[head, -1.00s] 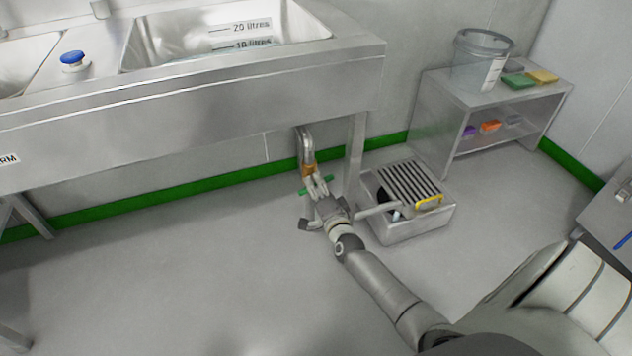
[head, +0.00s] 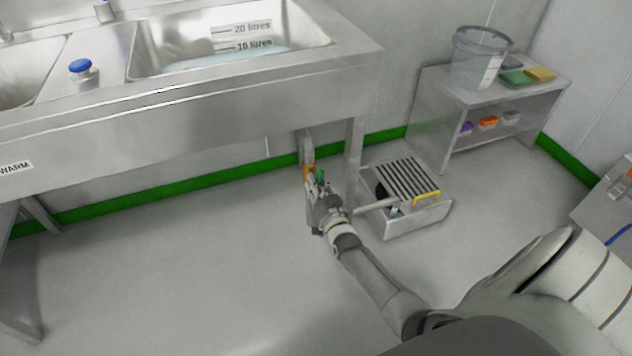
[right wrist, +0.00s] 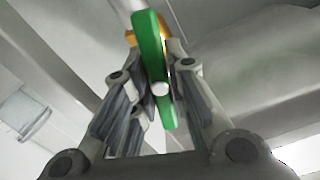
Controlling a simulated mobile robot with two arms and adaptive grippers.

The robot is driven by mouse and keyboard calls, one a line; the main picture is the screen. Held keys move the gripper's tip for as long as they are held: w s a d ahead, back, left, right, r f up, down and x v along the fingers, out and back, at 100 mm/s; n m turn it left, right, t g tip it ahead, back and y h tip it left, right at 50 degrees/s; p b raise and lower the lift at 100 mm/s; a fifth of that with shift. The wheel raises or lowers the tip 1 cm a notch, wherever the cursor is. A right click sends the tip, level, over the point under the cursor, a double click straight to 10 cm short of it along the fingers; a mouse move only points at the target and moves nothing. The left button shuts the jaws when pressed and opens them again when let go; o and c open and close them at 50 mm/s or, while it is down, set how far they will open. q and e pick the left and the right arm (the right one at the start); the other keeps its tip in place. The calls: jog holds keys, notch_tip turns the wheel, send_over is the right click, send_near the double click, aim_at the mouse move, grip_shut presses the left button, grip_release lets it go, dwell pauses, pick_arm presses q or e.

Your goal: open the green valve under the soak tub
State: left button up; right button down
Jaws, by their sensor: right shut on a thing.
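The soak tub (head: 165,42) is a steel basin in the bench, marked 10 and 20 litres, with some water in it. Under it a drain pipe (head: 306,146) comes down to a brass valve body (head: 308,171). The green valve handle (head: 320,176) stands roughly in line with the pipe in the head view. My right gripper (head: 317,186) is shut on the handle. In the right wrist view the green handle (right wrist: 151,50) runs lengthwise between the two fingers, with the brass part behind it. My left gripper is not in view.
A floor drain box (head: 418,216) with a slatted grate and yellow handle stands right of the valve. A bench leg (head: 354,160) is close beside my gripper. A low shelf (head: 425,120) holds a clear bucket (head: 480,60). The floor at left is clear.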

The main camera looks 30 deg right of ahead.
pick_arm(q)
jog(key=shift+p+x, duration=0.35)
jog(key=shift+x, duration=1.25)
pick_arm(e)
jog(key=shift+f+n, duration=0.1)
jog(key=shift+n, duration=1.7)
jog(key=c, duration=1.4)
grip_release()
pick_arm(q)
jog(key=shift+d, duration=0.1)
pick_arm(e)
jog(key=shift+o, duration=0.2)
jog(key=shift+s, duration=0.15)
jog(key=v, duration=1.1)
jog(key=shift+s+a, duration=0.2)
jog(key=shift+s, duration=0.2)
